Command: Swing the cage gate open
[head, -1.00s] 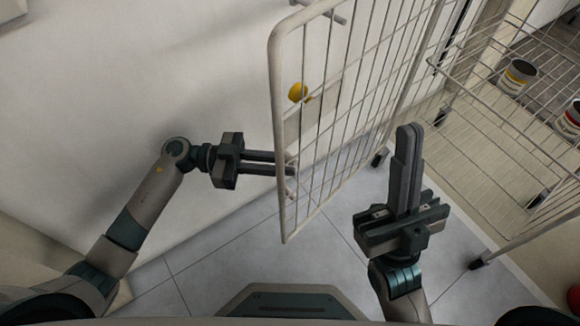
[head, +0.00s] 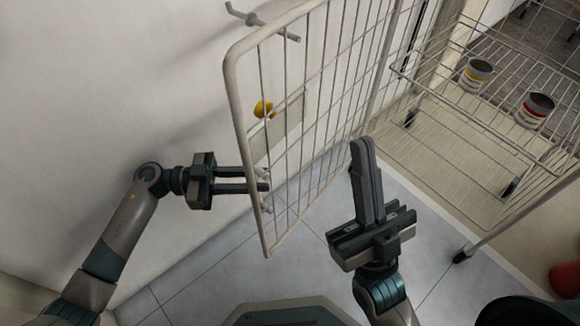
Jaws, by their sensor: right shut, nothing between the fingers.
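The cage gate (head: 249,150) is a pale wire-mesh panel with a rounded tube frame. It stands at an angle left of the cage, its free edge towards me. My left gripper (head: 266,180) comes in from the left, with its fingers across the gate's free edge, beside small pale stubs on the gate. A gap shows between its fingers; whether they grip a part of the gate is unclear. My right gripper (head: 362,145) is shut and empty, pointing away from me, to the right of the gate's free edge.
The wire cage (head: 480,120) stands at the right on legs. A yellow-banded can (head: 476,75) and a red-banded can (head: 536,109) show there. A yellow ball (head: 263,109) shows behind the gate mesh. The pale wall (head: 100,90) is close on the left; grey floor lies below.

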